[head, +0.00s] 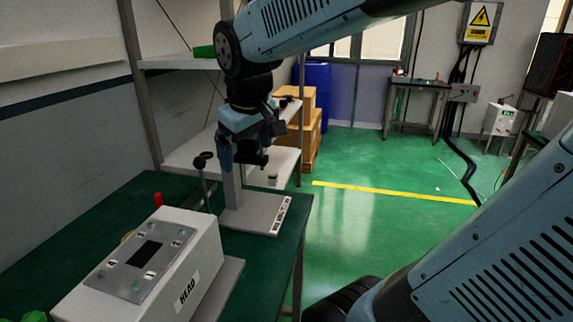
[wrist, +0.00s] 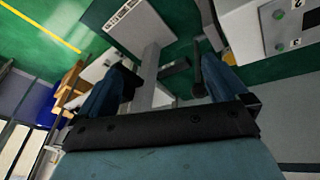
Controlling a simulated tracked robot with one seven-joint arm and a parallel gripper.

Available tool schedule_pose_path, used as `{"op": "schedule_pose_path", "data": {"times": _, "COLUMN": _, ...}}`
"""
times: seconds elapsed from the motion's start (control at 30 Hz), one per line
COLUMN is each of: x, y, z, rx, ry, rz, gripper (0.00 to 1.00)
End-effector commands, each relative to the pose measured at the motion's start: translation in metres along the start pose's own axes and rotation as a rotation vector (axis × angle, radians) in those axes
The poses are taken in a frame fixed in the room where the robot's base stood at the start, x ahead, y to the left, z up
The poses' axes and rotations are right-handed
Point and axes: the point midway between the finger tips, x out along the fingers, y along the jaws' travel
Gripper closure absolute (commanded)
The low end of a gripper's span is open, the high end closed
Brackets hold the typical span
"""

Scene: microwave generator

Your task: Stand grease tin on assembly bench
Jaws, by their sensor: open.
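I cannot clearly make out a grease tin in either view. Which bench is the assembly bench is not marked.
A white box marked HEAD (head: 185,285) stands on the bench at left. A dark lever with a knob (head: 203,170) rises beside the stand (head: 255,213). A shelf rack (head: 190,155) is behind. A far table (head: 418,84) stands at the back wall. Green floor is open right of the bench.

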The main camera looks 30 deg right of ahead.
Motion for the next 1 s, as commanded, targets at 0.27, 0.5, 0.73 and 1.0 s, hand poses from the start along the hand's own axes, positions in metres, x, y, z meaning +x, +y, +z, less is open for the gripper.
{"op": "schedule_pose_path", "data": {"times": 0.27, "x": -0.018, "y": 0.014, "z": 0.07, "rx": 0.26, "ry": 0.093, "rz": -0.009, "gripper": 0.0}}
{"op": "schedule_pose_path", "data": {"times": 0.5, "x": -0.021, "y": 0.011, "z": 0.095, "rx": 0.367, "ry": 0.131, "rz": -0.024, "gripper": 0.0}}
{"op": "schedule_pose_path", "data": {"times": 0.73, "x": -0.021, "y": 0.011, "z": 0.097, "rx": 0.377, "ry": 0.133, "rz": -0.026, "gripper": 0.0}}
{"op": "schedule_pose_path", "data": {"times": 1.0, "x": -0.021, "y": 0.011, "z": 0.097, "rx": 0.376, "ry": 0.133, "rz": -0.026, "gripper": 0.0}}
